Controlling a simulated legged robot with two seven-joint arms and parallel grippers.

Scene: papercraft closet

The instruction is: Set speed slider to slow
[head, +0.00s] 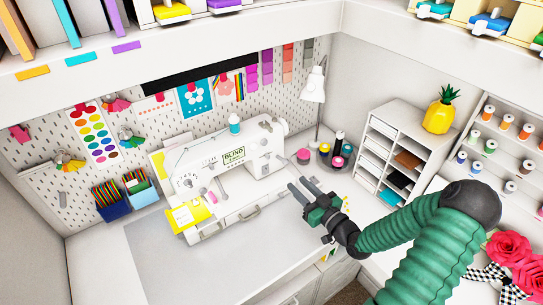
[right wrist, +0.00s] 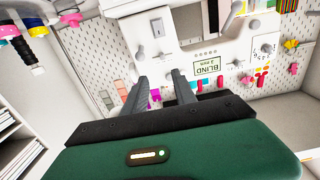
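The white sewing machine (head: 262,160) stands on the table against the pegboard, with a dial (head: 187,182) on its left end and a "BLIND" display (head: 234,155) on its front. I cannot tell which control is the speed slider. My right gripper (head: 299,188) is in front of the machine's right end, apart from it. In the right wrist view, its two fingers (right wrist: 160,88) are spread with nothing between them. My left gripper is out of view.
A lamp (head: 314,85) and a round tray of bottles (head: 325,157) stand right of the machine. A white shelf unit (head: 385,115) with a pineapple (head: 440,112) is farther right. Pen holders (head: 113,202) stand left. The grey mat (head: 165,262) in front is clear.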

